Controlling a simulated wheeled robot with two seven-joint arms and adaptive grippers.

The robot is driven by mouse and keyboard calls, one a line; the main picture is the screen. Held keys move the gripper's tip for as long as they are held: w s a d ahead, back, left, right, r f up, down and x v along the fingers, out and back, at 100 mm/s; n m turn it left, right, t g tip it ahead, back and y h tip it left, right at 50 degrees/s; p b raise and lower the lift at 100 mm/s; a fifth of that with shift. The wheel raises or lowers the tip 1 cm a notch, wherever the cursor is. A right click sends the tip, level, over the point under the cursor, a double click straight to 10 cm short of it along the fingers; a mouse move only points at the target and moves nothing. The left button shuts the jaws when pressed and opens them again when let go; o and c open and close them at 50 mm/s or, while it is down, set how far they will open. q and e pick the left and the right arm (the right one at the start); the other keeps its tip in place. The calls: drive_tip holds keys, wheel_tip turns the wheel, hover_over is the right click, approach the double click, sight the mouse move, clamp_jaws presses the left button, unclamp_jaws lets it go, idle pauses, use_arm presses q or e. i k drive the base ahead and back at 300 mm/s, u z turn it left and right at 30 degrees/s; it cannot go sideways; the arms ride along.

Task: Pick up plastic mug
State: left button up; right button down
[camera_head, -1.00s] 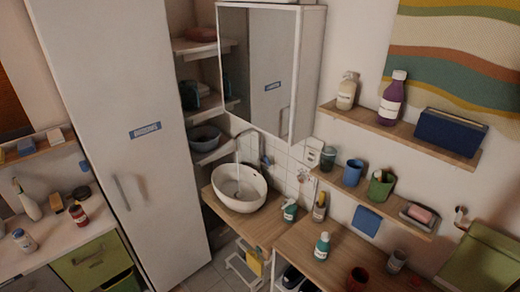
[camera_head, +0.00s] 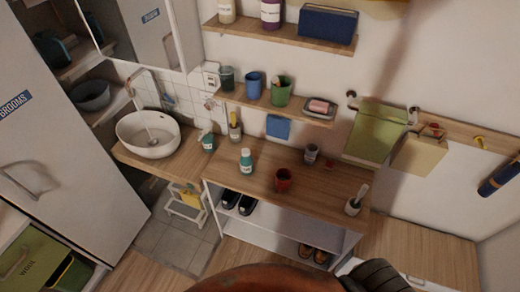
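Several mug-like cups are in view, and I cannot tell which is the plastic mug. A red mug (camera_head: 283,180) stands upright on the wooden counter (camera_head: 240,183). A blue mug (camera_head: 253,85) and a green mug (camera_head: 281,92), with something sticking out of it, stand on the lower wall shelf (camera_head: 252,103). A dark grey cup (camera_head: 227,79) stands at that shelf's left end. A small grey cup (camera_head: 311,153) is at the counter's back. Neither gripper can be made out.
A teal bottle (camera_head: 246,161) stands left of the red mug. A brush holder (camera_head: 354,202) is at the counter's right end. The white basin (camera_head: 148,133) is at left. A white step stool (camera_head: 186,204) stands on the floor. An orange-brown shape and a dark ribbed shape cover the bottom edge.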

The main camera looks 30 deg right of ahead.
sight(284, 177)
drive_tip(key=z, duration=1.25)
